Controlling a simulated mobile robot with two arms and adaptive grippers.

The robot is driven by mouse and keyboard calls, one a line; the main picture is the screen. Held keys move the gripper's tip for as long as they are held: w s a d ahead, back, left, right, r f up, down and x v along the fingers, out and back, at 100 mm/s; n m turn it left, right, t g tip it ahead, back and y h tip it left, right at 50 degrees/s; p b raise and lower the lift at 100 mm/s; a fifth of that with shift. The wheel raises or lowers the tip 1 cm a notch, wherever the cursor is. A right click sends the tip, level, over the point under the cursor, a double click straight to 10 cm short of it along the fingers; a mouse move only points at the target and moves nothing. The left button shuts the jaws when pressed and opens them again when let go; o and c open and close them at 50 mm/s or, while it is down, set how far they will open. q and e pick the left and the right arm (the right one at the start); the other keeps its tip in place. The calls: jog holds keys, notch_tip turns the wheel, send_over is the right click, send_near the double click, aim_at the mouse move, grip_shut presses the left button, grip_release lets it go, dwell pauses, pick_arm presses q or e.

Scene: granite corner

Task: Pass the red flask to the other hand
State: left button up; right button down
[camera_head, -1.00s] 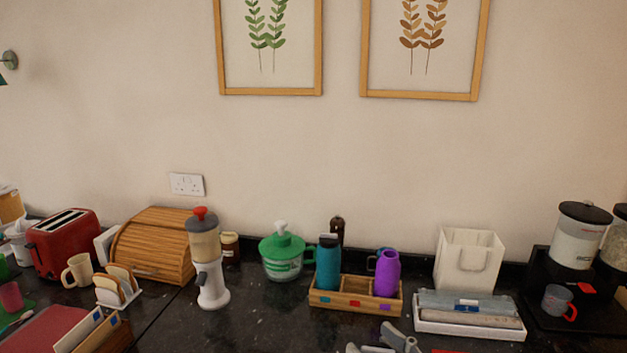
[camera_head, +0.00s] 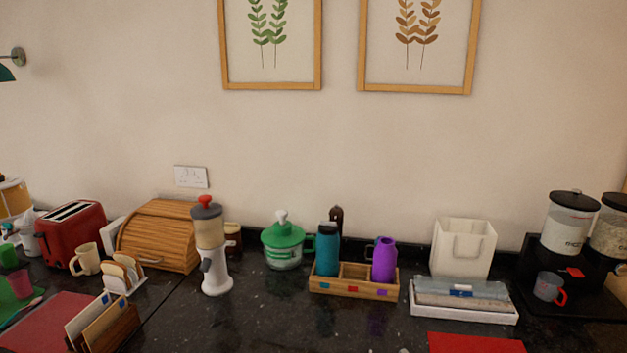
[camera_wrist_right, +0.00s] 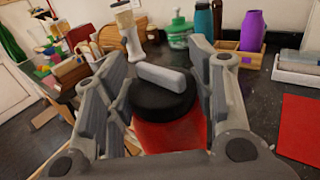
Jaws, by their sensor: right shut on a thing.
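The red flask (camera_wrist_right: 170,132), with a black lid and a grey bar on top, is between the fingers of my right gripper (camera_wrist_right: 157,88) in the right wrist view. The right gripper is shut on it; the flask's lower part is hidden. The flask does not show in the head view. My left gripper is in neither view.
A wooden holder (camera_head: 353,290) holds a teal flask (camera_head: 327,254) and a purple flask (camera_head: 384,260), with an empty middle slot. A red mat (camera_head: 474,343) lies at the front right. A white dispenser (camera_head: 214,280) stands left. Dark counter in front of the holder is clear.

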jog(key=s+d+f+m+t+h+b, duration=0.1)
jog(key=s+d+f+m+h+b, duration=0.1)
jog(key=s+d+f+m+h, duration=0.3)
notch_tip(320, 180, down, 5)
jog(key=d+h, duration=0.2)
jog(key=shift+s+d+r+t+h, duration=0.15)
jog(key=shift+s+d+t+h, duration=0.15)
jog(key=shift+s+d, duration=0.1)
jog(key=shift+a, duration=0.1)
